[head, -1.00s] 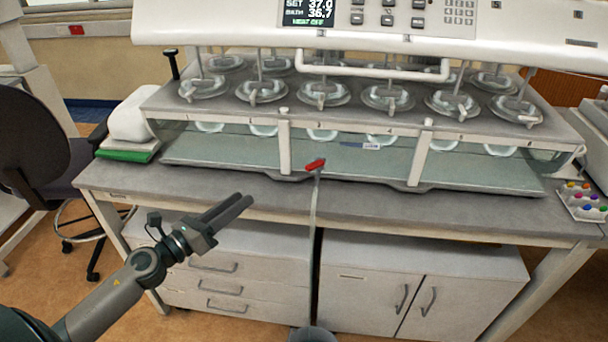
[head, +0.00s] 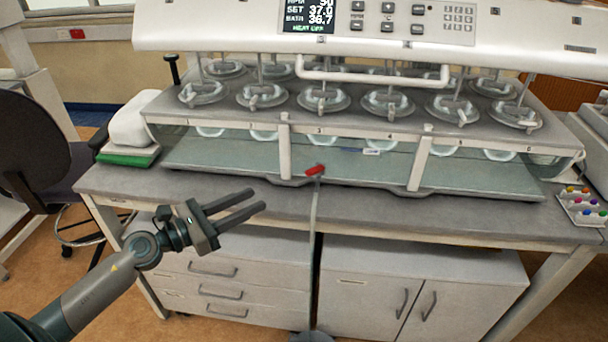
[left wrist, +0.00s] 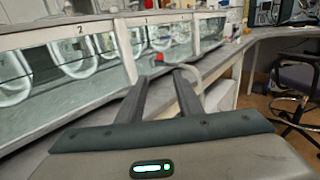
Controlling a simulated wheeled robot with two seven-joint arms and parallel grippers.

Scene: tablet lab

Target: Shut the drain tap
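The drain tap's red handle (head: 315,170) sits at the front edge of the bath's base, near the middle of the bench, lying roughly crosswise. A pale drain tube (head: 315,205) hangs below it over the bench edge. In the left wrist view the red handle (left wrist: 159,57) shows just beyond the fingertips, with a pale curved tube (left wrist: 188,72) beside it. My left gripper (head: 257,199) is open and empty, left of and a little below the handle in the head view, apart from it. Its fingers also show in the left wrist view (left wrist: 160,77). My right gripper is not in view.
The water bath with hanging vessels (head: 325,98) spans the bench (head: 130,185). A white bundle on a green pad (head: 125,159) lies at left. A tray of coloured caps (head: 583,205) is at right. The bench front by the handle is clear. A chair (head: 35,150) stands left.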

